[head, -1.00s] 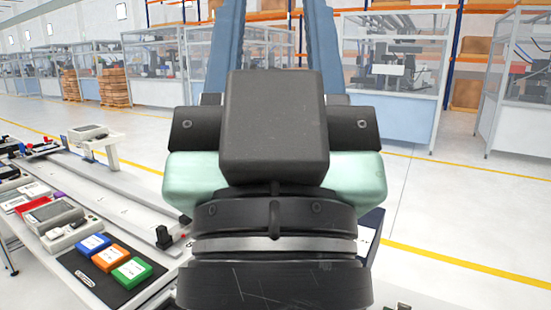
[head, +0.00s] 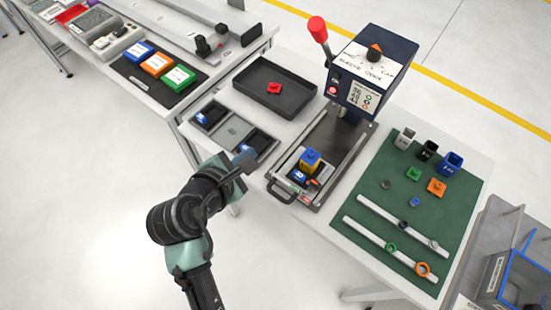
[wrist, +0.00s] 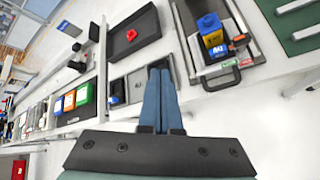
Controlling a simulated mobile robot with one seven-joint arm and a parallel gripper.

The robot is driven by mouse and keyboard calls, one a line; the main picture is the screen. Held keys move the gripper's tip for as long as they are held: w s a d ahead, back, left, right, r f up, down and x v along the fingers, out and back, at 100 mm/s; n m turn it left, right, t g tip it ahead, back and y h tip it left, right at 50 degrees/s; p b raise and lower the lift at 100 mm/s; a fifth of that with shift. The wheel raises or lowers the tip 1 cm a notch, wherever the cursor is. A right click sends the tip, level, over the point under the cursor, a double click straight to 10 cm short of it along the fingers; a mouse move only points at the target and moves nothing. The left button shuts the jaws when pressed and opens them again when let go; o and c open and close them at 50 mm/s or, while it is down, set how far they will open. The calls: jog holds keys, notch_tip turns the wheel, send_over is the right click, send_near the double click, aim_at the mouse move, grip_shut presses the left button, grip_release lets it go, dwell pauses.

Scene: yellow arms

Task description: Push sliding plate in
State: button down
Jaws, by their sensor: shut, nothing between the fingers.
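The sliding plate (head: 291,207) is a dark plate with a looped handle at its near end. It sticks out at the front of the press station (head: 366,72), on a metal base with rails (head: 352,160). A yellow and blue block (head: 310,160) sits on the plate, with small blue and orange parts beside it. The plate's handle also shows in the wrist view (wrist: 222,80). My gripper (head: 246,158) is shut and empty, over the table's front edge just left of the plate and apart from it. In the wrist view my fingers (wrist: 160,75) lie together.
A black tray (head: 283,96) with a red part stands behind my gripper. A grey compartment tray (head: 228,130) lies beside it. A green mat (head: 420,200) with coloured parts and two white rails is at right. A red-knobbed lever (head: 318,30) rises beside the press.

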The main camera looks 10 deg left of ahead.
jog(key=s+d+f+n+g+h+p, duration=0.1)
jog(key=s+d+f+n+g+h, duration=0.1)
jog(key=s+f+n, duration=0.4)
send_near(282, 185)
jog(key=x, duration=0.5)
jog(key=shift+w+d+f, duration=0.15)
jog(key=shift+w+d, duration=0.1)
